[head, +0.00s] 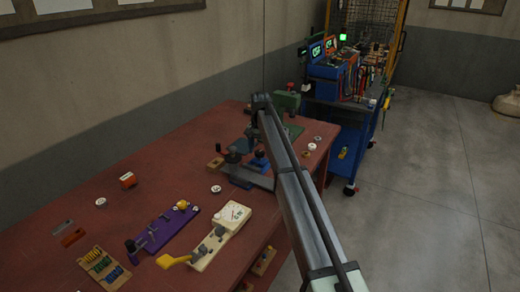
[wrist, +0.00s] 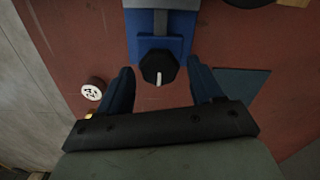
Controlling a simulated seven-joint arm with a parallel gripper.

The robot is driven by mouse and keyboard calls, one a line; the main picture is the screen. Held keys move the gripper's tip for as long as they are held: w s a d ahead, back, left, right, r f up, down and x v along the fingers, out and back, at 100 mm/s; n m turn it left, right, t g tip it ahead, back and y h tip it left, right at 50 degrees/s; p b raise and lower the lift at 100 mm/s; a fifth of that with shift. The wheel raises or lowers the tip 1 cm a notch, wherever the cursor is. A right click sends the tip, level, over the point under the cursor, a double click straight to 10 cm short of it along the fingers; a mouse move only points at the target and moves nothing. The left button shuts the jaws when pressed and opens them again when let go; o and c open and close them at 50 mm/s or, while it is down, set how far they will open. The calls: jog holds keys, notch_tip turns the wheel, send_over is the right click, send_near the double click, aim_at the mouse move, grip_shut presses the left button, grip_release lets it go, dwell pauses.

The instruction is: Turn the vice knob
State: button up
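The vice knob (wrist: 158,68) is black and faceted with a white pointer line. It sits at the front of the blue vice (wrist: 146,45), which has a grey upper part, in the wrist view. My gripper (wrist: 160,66) is open, with one dark finger on each side of the knob. Gaps show between both fingers and the knob; I cannot tell the height between them. In the head view the vice (head: 262,181) is on the red workbench, partly hidden by my arm and gripper. The knob cannot be made out there.
A white round piece (wrist: 92,89) lies left of the fingers on the red workbench (head: 160,128). A purple fixture (head: 165,232), a cream meter (head: 234,213) and several small parts lie nearer. A blue cart (head: 335,115) stands beyond the bench.

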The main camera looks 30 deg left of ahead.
aim_at(260, 151)
jog(key=shift+o, duration=0.3)
jog(key=shift+r, duration=0.1)
notch_tip(260, 151, up, 14)
dwell(0.5)
jog(key=shift+f, duration=0.2)
